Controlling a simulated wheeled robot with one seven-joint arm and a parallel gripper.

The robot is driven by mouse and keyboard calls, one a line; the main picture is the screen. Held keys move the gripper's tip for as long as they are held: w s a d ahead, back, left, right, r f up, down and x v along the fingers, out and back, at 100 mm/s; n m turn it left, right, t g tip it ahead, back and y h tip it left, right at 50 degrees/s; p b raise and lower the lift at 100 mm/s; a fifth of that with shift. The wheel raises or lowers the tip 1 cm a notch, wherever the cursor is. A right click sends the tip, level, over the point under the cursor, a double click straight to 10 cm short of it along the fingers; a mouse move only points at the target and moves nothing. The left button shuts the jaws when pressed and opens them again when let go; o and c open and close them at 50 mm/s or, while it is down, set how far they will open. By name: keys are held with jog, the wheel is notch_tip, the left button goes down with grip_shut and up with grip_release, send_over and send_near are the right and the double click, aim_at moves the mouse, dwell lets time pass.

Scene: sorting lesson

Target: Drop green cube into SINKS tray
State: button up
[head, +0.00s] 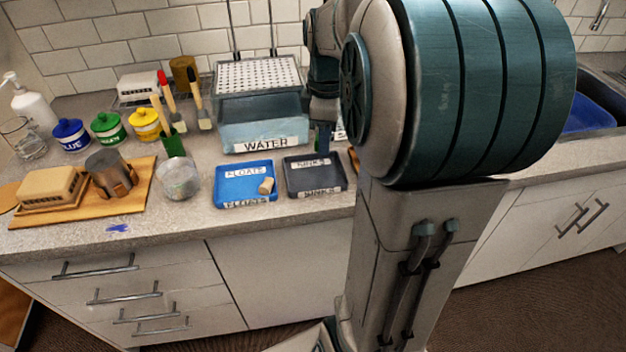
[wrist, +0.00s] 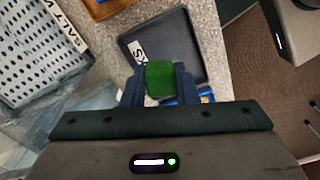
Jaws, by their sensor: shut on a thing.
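The green cube (wrist: 160,80) is between the fingers of my gripper (wrist: 165,88) in the wrist view. My gripper is shut on it. The dark grey SINKS tray (wrist: 190,42) shows just beyond the cube in the wrist view, and the cube overlaps its edge there. In the head view the SINKS tray (head: 314,181) lies on the counter, with no object visible in it. My gripper (head: 323,143) is partly hidden behind my arm in the head view, above and behind the tray. The cube is hard to make out there.
The blue FLOATS tray (head: 230,196) with a cork-coloured piece (head: 266,186) lies left of the SINKS tray. The clear WATER tank (head: 262,135) stands behind the trays.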

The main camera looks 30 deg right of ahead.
jog(key=shift+f, duration=0.6)
jog(key=o, duration=1)
notch_tip(320, 180, up, 14)
jog(key=shift+f+p, duration=0.1)
jog(key=shift+p, duration=0.55)
